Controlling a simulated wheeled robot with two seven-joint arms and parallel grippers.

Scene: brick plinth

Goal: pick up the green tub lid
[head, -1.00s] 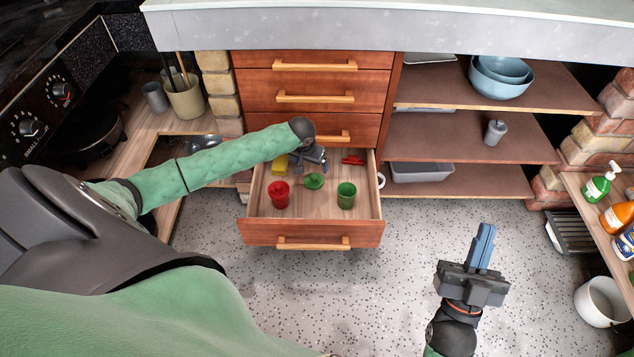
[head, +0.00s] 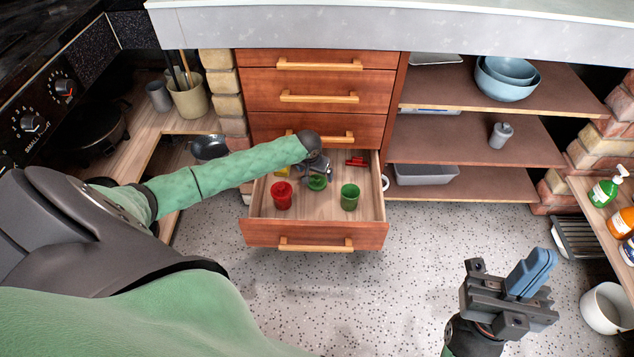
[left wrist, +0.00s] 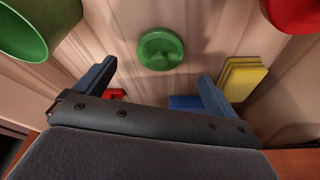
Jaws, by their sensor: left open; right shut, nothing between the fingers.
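The green tub lid (head: 317,182) lies on the floor of the open drawer (head: 297,208), between the red tub and the green tub. In the left wrist view the lid (left wrist: 160,49) is a round green disc with a raised grip on top, lying beyond and between my fingertips. My left gripper (left wrist: 153,80) is open and empty, above the drawer behind the lid. In the head view my left gripper (head: 318,166) partly overlaps the lid's far edge. My right gripper (head: 530,273) is shut and empty, out over the floor at the right.
In the drawer stand a red tub (head: 282,196) and a green tub (head: 349,197). A yellow block (left wrist: 243,78), a red item (head: 357,161) and a blue item (left wrist: 186,102) lie farther back. The drawer front (head: 315,235) and side walls bound the space.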

